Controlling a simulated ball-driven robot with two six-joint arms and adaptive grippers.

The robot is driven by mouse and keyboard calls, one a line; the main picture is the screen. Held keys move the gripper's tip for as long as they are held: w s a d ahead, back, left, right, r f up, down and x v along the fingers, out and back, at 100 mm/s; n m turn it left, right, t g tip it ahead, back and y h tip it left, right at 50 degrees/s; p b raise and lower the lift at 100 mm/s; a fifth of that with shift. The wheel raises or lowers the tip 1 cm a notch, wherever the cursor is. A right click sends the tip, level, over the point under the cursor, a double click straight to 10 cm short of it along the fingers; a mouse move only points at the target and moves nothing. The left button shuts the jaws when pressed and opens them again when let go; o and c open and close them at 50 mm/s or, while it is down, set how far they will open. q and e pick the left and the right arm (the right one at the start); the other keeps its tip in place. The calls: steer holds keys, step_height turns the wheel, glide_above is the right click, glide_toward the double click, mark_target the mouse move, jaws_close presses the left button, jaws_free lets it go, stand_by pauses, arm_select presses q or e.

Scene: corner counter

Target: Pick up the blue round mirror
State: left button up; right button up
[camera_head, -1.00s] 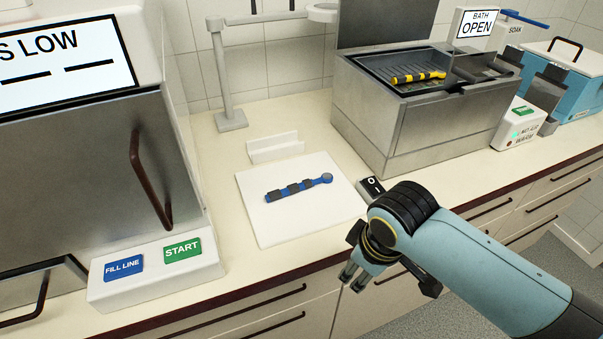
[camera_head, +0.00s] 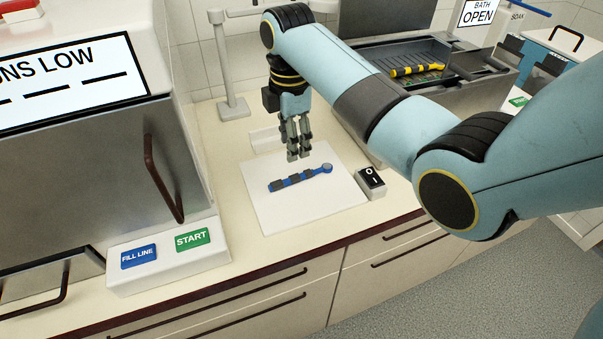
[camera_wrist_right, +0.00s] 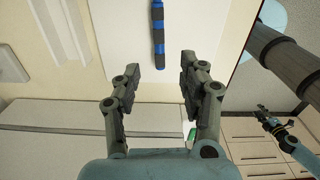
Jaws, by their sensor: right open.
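The blue round mirror (camera_head: 301,178) lies on a white mat (camera_head: 325,208) on the counter. It has a blue handle with dark bands and a round grey head at its right end. My right gripper (camera_head: 298,156) points down, open and empty, above the mat just behind the mirror. In the right wrist view the blue handle (camera_wrist_right: 158,28) runs down toward the gap between the open fingers (camera_wrist_right: 160,65), without touching them; its head is out of that view. My left gripper (camera_wrist_right: 268,120) shows small and low in front of the drawers; its finger opening is unclear.
A white holder (camera_head: 265,139) and grey stand (camera_head: 233,108) are behind the mat. A dark switch box (camera_head: 371,182) sits at its right edge. A metal machine with a START button (camera_head: 192,238) is left. A bath holding a yellow-handled tool (camera_head: 417,69) is behind right.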

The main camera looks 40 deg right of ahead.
glide_above(292, 178)
step_height(292, 178, down, 4)
steer(key=shift+s+d+f, duration=0.1)
steer(key=shift+s, duration=0.05)
steer(key=f, duration=0.6)
steer(key=shift+w, duration=0.2)
jaws_close()
